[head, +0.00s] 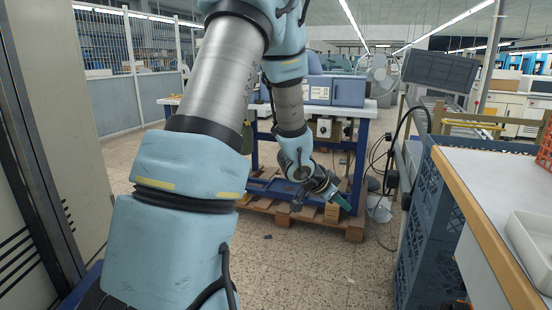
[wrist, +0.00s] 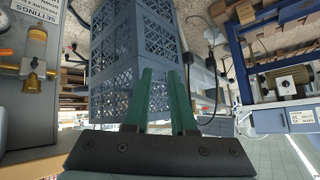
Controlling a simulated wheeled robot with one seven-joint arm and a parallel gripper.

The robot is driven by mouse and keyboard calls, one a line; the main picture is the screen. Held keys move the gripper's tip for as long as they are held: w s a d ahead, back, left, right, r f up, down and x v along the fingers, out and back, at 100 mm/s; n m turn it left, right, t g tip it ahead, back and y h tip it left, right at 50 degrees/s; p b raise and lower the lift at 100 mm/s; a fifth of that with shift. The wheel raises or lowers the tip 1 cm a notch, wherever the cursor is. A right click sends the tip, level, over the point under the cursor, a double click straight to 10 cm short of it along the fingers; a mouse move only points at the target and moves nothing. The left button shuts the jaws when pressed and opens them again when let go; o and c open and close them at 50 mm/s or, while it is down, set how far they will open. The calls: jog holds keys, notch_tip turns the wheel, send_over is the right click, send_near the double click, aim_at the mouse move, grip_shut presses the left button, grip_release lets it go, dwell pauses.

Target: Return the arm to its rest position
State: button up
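My arm (head: 190,190) fills the left and middle of the head view and bends over, with its far end hanging low in front of a blue-framed bench. My gripper (head: 341,201) is small there, with green fingers pointing down and to the right above the floor. In the wrist view, the two green fingers of my gripper (wrist: 160,76) stand apart with a gap between them. Nothing is held between them. Stacked blue-grey crates show behind the gap.
The blue bench (head: 372,110) stands behind my gripper, with a wooden pallet (head: 275,214) below. Stacked crates (head: 425,235) and a white-topped table (head: 500,190) stand at right. A grey cabinet (head: 30,140) is close at left. Tiled floor (head: 300,265) between is mostly clear.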

jog(key=s+a+r+n+y+p, duration=0.1)
jog(key=a+r+n+y, duration=0.25)
jog(key=a, duration=0.55)
jog(key=s+a+r+n+y+p, duration=0.2)
jog(key=a+r+n+y, duration=0.15)
jog(key=a, duration=0.55)
jog(key=s+a+r+n+g+p, duration=0.1)
jog(key=s+a+n, duration=0.2)
jog(key=s, duration=0.3)
jog(key=s+a+r+n+g, duration=0.1)
jog(key=s+a+n+g, duration=0.1)
jog(key=s+a, duration=0.2)
jog(key=shift+s+a+n+g+y+p, duration=0.3)
jog(key=shift+s+n+p, duration=0.1)
jog(key=shift+s, duration=0.75)
jog(key=shift+r, duration=0.1)
